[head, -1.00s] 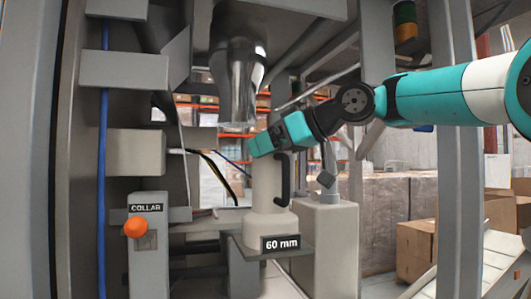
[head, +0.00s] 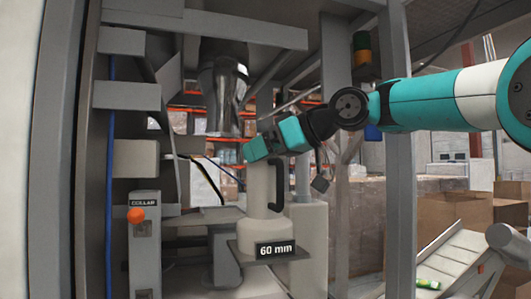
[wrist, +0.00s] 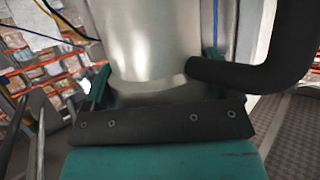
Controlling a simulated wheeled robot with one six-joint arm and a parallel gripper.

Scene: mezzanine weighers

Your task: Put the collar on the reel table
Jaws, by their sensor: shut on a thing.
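The collar (head: 262,185) is a pale upright cylinder with a black handle on its right side and a wider foot. A dark square plate labelled 60 mm is at its bottom. My gripper (head: 263,150) is shut on the collar near its top. In the wrist view the collar's pale curved wall (wrist: 150,45) stands against my gripper (wrist: 160,110), with the black handle at the right. The collar is in front of the machine frame, below and slightly right of a shiny steel spout. I cannot make out a reel table in these views.
A grey post marked COLLAR (head: 144,240) with an orange knob stands at the left. The steel spout (head: 223,90) hangs above. A grey upright (head: 401,170) stands right of the collar. Cardboard boxes (head: 450,210) and a sloping chute (head: 460,262) are at the right.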

